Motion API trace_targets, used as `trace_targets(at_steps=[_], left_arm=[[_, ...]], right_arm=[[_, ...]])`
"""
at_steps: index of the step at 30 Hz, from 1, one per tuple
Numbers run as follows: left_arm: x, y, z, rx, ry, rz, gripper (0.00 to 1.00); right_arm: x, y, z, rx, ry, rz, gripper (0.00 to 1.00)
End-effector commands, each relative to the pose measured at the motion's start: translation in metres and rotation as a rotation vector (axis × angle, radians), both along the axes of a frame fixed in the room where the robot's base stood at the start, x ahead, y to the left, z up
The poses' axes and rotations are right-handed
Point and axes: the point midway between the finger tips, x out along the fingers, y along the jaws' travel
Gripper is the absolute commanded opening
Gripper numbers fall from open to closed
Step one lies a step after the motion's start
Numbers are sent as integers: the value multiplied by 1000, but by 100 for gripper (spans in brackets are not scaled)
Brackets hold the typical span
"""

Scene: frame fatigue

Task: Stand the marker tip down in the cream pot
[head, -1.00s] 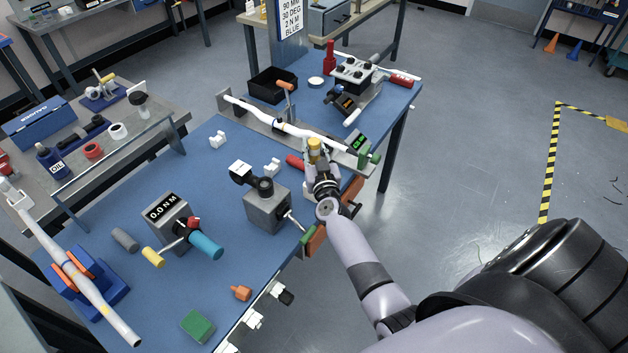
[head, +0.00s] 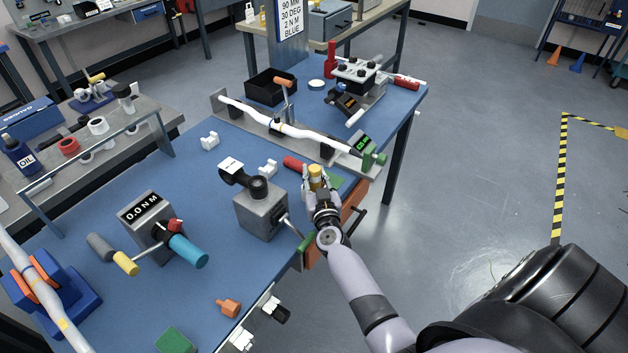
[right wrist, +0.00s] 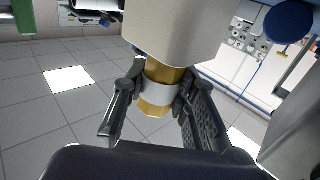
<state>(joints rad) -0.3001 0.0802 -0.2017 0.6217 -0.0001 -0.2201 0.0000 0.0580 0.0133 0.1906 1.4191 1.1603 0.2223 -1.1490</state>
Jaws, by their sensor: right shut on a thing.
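The marker (right wrist: 166,75), a gold cylinder with a white band, is between the fingers of my right gripper (right wrist: 158,97), which is shut on it. In the head view the marker's gold end (head: 316,171) points up out of my right gripper (head: 318,183) near the table's right edge. A large cream rounded body, likely the cream pot (right wrist: 178,32), covers the marker's other end in the right wrist view. I cannot tell whether the marker is inside it or only behind its rim. The pot is not clear in the head view. My left gripper is not in view.
A red cylinder (head: 294,162) and a green pad (head: 336,180) lie near the right gripper. A grey box with a black knob (head: 262,212) stands to its left. A long fixture (head: 345,163) with a white shaft is behind. The table between the left instruments is partly clear.

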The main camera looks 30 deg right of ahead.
Motion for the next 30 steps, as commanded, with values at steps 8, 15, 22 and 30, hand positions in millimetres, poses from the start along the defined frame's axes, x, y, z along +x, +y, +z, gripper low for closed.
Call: trace_targets(at_steps=[8,15,22,30], left_arm=[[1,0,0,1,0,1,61],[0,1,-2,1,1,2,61],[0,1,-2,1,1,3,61],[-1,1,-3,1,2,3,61]], right_arm=[[0,0,0,-1,-2,0,0],[0,0,-2,1,-1,0,34],[0,0,-2,0,-1,0,46],[0,0,-3,-1,-2,0,46]])
